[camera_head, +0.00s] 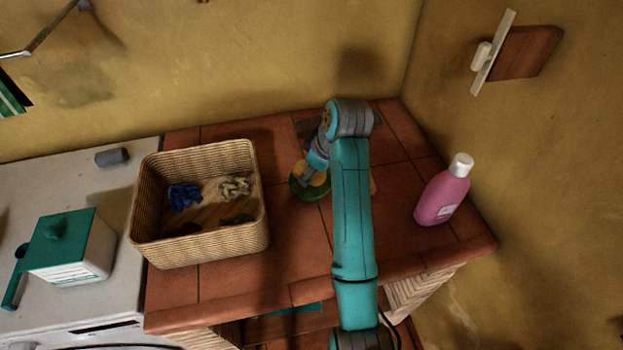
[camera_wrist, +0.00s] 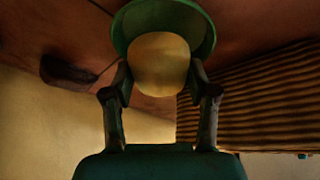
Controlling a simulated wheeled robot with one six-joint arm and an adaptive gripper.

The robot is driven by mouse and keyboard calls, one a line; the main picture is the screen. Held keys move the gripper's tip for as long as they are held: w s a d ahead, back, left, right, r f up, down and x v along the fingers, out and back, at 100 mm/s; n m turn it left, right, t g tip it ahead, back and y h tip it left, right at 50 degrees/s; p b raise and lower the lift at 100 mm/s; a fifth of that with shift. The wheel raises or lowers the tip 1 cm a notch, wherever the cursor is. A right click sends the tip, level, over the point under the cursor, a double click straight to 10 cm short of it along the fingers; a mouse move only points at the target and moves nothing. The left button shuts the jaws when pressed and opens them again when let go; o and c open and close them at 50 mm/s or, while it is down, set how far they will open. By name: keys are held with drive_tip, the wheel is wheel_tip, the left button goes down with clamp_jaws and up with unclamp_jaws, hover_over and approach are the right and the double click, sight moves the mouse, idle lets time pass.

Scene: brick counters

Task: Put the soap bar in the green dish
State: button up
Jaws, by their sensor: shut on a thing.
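The soap bar (camera_wrist: 159,65) is a pale yellow rounded block between the two fingers of my gripper (camera_wrist: 160,80) in the wrist view. My gripper is shut on it. The green dish (camera_wrist: 204,28) shows behind the soap in the wrist view, its rim curving around the soap's far end. In the head view the green dish (camera_head: 298,190) sits on the tiled counter, right of the basket, with the yellow soap at it and my gripper (camera_head: 310,178) over it. My arm hides part of this spot. I cannot tell whether the soap touches the dish.
A wicker basket (camera_head: 205,250) with blue and beige items stands left of the dish. A pink bottle (camera_head: 442,196) stands at the right of the tiled counter (camera_head: 290,250). A dark object (camera_wrist: 68,72) shows at left in the wrist view. A white box with a green lid (camera_head: 66,240) stands far left.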

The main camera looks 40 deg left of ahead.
sight(312, 180)
drive_tip(key=shift+f, duration=2)
drive_tip(key=o, duration=0.9)
drive_tip(key=shift+r, duration=0.1)
